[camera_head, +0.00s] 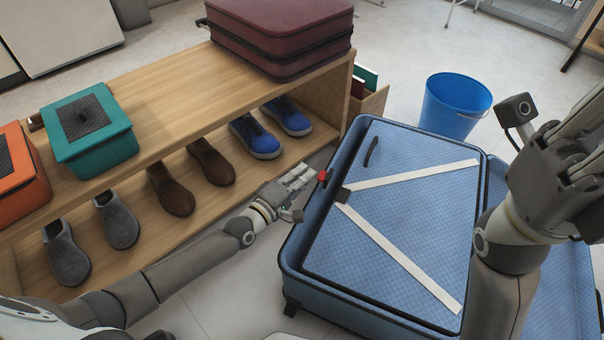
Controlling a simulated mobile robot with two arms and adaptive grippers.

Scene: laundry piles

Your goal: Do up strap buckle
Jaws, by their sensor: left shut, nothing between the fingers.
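A blue open suitcase (290,262) lies on the floor at the centre right. Two pale straps cross its checked inner panel: an upper strap (415,173) and a lower strap (405,262). They meet in a V at a small dark buckle piece (342,196) near the left rim. My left gripper (300,182) is shut and empty, just left of that rim. A small red piece (323,175) shows by its fingertips; I cannot tell whether they touch. My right gripper (562,125) is raised over the suitcase's right side, thumb spread from its fingers, with some fingertips out of frame.
A wooden shelf bench (185,85) on the left holds a maroon suitcase (280,30), a teal box (90,135) and an orange box (20,175), with several shoes below. A blue bucket (453,105) stands behind the suitcase. Some floor is clear between bench and suitcase.

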